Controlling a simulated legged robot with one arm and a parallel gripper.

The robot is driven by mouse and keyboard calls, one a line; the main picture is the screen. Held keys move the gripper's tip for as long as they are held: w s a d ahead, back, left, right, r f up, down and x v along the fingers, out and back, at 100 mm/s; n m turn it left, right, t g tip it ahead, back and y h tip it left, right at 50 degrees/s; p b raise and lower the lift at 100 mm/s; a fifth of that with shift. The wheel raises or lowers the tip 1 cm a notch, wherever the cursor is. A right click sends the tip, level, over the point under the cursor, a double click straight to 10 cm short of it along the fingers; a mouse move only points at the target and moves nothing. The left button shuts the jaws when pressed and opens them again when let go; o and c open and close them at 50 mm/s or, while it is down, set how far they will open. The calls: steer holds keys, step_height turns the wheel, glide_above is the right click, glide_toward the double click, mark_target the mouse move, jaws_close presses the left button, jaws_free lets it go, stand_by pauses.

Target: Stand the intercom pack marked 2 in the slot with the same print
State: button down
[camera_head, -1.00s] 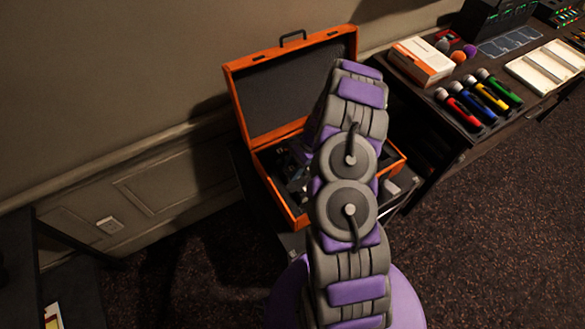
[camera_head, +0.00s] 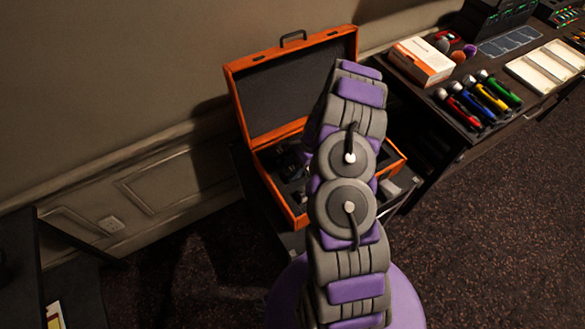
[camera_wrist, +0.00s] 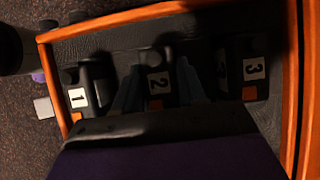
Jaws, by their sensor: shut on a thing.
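The wrist view shows the pack marked 2 (camera_wrist: 155,85), dark with a white number label and an orange patch, between the two fingers of my gripper (camera_wrist: 156,88). The gripper is shut on it. The pack is inside the orange case (camera_wrist: 170,10), between a pack marked 1 (camera_wrist: 78,97) on the left and a pack marked 3 (camera_wrist: 254,69) on the right. The slot print under the pack marked 2 is hidden, and I cannot tell how deep it sits. In the head view the case (camera_head: 290,206) is open, and my arm covers the gripper.
The case's raised lid (camera_head: 292,85) stands near the wall. To the right a dark desk (camera_head: 440,125) holds a white and orange box (camera_head: 421,62), several coloured microphones (camera_head: 480,98) and a pale tray (camera_head: 545,68). Carpeted floor lies clear at lower right.

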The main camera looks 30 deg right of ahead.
steer(key=shift+f, duration=0.2)
stand_by(0.4)
steer(key=c, duration=0.6)
jaws_free()
steer(key=shift+o, duration=0.2)
steer(key=p+v, duration=0.4)
steer(key=v, duration=1.3)
steer(key=a+r+n, duration=0.4)
steer(key=a+r, duration=0.5)
steer(key=r, duration=0.1)
steer(key=s+a+r+n+g+h, duration=0.2)
steer(key=s+a+r+n, duration=0.3)
steer(key=s+a+r, duration=0.3)
steer(key=s+a+r+n+h, duration=0.2)
steer(key=s+r+n, duration=0.1)
steer(key=s, duration=0.9)
steer(key=s+a+r+n+h, duration=0.2)
steer(key=s+a+r+n, duration=0.1)
steer(key=s, duration=0.9)
steer(key=r+n, duration=0.1)
steer(key=n, duration=0.1)
steer(key=shift+s+a+r+n+b, duration=0.25)
steer(key=shift+n+b, duration=0.05)
